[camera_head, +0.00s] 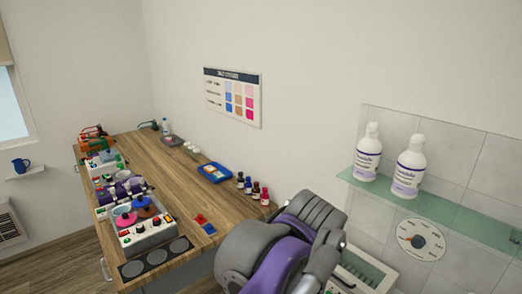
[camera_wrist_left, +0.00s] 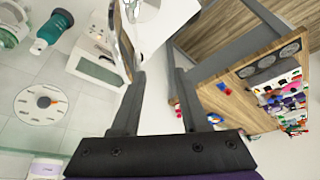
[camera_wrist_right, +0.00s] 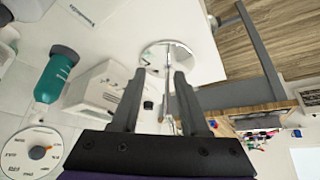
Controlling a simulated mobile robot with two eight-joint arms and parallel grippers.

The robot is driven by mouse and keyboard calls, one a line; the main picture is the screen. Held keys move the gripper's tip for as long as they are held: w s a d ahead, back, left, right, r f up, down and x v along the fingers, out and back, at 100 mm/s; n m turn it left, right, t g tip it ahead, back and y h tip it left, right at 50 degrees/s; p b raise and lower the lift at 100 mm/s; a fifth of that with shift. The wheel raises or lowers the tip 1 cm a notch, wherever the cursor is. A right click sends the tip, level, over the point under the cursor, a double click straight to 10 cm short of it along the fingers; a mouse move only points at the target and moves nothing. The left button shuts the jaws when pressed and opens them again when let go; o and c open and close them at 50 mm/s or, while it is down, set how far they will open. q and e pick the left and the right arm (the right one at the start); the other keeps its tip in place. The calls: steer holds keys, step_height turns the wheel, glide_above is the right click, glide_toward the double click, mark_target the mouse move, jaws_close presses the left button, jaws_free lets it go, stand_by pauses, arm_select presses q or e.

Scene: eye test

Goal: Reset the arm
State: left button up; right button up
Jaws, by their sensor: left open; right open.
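My left gripper (camera_wrist_left: 161,76) shows in the left wrist view. Its two dark fingers stand apart with nothing between them. My right gripper (camera_wrist_right: 159,76) shows in the right wrist view, also with its fingers apart and holding nothing. A thin upright metal edge shows behind its gap; I cannot tell how far off it is. In the head view my grey and purple arm (camera_head: 280,250) is folded at the bottom, right of the wooden bench. Neither set of fingertips can be made out there.
The wooden bench (camera_head: 190,199) carries small bottles (camera_head: 253,189), a blue tray (camera_head: 214,172) and a cluttered left edge. A glass shelf (camera_head: 440,211) with two white bottles juts from the right wall. A teal bottle (camera_wrist_right: 55,75) and a white device (camera_wrist_right: 97,88) show in the right wrist view.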

arm_select(q)
steer(key=s+a+f, duration=0.1)
steer(key=a+f, duration=0.3)
steer(key=a, duration=0.4)
steer(key=s+a+f, duration=0.2)
steer(key=a+f, duration=0.3)
steer(key=a, duration=0.3)
steer(key=s+a+f+t, duration=0.1)
steer(key=s+a+f, duration=0.7)
steer(key=a+f, duration=0.3)
steer(key=shift+a+f+n+t, duration=0.15)
steer(key=shift+f+n+t, duration=0.2)
steer(key=shift+n+t, duration=0.05)
